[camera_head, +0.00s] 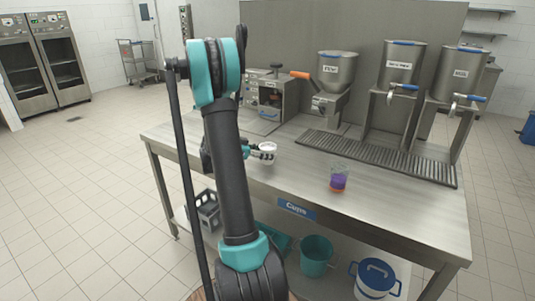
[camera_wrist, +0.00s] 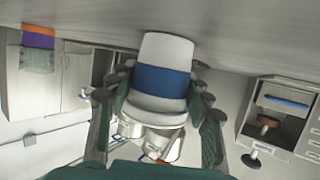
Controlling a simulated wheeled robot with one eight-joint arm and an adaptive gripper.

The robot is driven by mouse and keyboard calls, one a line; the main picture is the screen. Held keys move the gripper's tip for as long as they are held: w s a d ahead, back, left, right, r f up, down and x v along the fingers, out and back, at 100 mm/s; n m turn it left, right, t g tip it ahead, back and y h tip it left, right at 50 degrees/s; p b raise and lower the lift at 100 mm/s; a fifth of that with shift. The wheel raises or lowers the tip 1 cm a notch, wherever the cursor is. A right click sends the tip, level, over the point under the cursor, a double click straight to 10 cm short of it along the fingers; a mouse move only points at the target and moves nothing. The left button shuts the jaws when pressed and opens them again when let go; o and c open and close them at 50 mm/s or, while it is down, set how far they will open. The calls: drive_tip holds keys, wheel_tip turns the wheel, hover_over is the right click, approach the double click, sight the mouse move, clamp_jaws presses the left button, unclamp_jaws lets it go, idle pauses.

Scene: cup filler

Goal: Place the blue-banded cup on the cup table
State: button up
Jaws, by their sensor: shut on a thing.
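The blue-banded cup (camera_wrist: 163,80) is white with a wide blue band. My gripper (camera_wrist: 160,90) is shut on it, with one finger on each side of the band. The wrist view is upside down, and the cup's base points at the tabletop; I cannot tell whether it touches. In the head view the cup (camera_head: 267,148) shows as a small white shape at my gripper (camera_head: 258,152), upright over the left part of the cup table (camera_head: 300,165). A blue sign (camera_head: 297,208) reading "Cups" is on the table's front edge. My arm hides part of the table's left side.
A clear glass with purple and orange layers (camera_head: 338,180) stands on the table right of the cup. Steel dispensers (camera_head: 397,70) and a slatted drip tray (camera_head: 380,152) line the back. A teal bucket (camera_head: 316,255) and a white bucket (camera_head: 375,279) are below. The front right tabletop is clear.

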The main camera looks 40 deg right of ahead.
drive_tip(key=o, duration=1.4)
drive_tip(key=shift+r, duration=0.1)
drive_tip(key=v, duration=1.1)
drive_tip(key=shift+a, duration=0.35)
drive_tip(key=shift+s+a, duration=0.15)
drive_tip(key=shift+a, duration=0.05)
drive_tip(key=s+a+f+n+t+y, duration=0.2)
drive_tip(key=s+a+f+n+y, duration=0.1)
drive_tip(key=s+a+n, duration=0.3)
drive_tip(key=s+a+f+n+t+y, duration=0.2)
drive_tip(key=s+a+f+n+y, duration=0.2)
drive_tip(key=a, duration=0.7)
drive_tip(key=s+a+f+n+t+y, duration=0.3)
drive_tip(key=s+a+n+y, duration=0.3)
drive_tip(key=s+a+n, duration=0.3)
drive_tip(key=shift+s+a+f+n+y, duration=0.15)
drive_tip(key=shift+s+f+n+y, duration=0.2)
drive_tip(key=shift+s+n, duration=0.4)
